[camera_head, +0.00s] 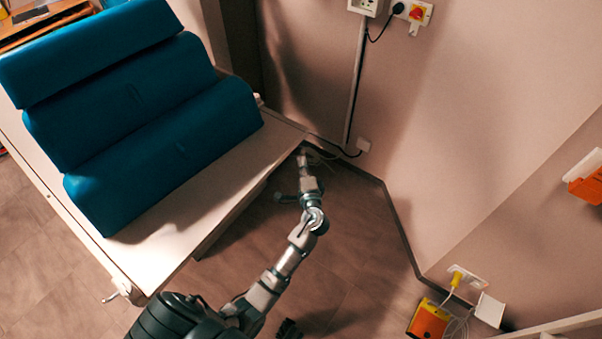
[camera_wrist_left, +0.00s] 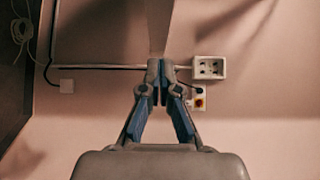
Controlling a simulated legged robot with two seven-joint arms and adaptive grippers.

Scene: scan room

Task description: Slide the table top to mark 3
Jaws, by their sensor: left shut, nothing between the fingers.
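The pale table top (camera_head: 190,215) runs diagonally across the left of the head view, with teal cushions on it. Its far right corner is close to the wall. My left arm reaches up past the table's right edge, and my left gripper (camera_head: 303,157) is by that far corner. Whether it touches the table, I cannot tell. In the left wrist view my left gripper (camera_wrist_left: 161,68) is shut with its fingertips together and nothing between them, facing the wall. No mark or number 3 is legible in either view. My right gripper is not in view.
Blue-green cushions (camera_head: 160,155) cover much of the table. A wall socket box (camera_wrist_left: 209,68) and cable are on the wall. An orange-yellow box (camera_head: 429,319) stands by the wall at the lower right. Bare floor (camera_head: 355,255) lies between table and wall.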

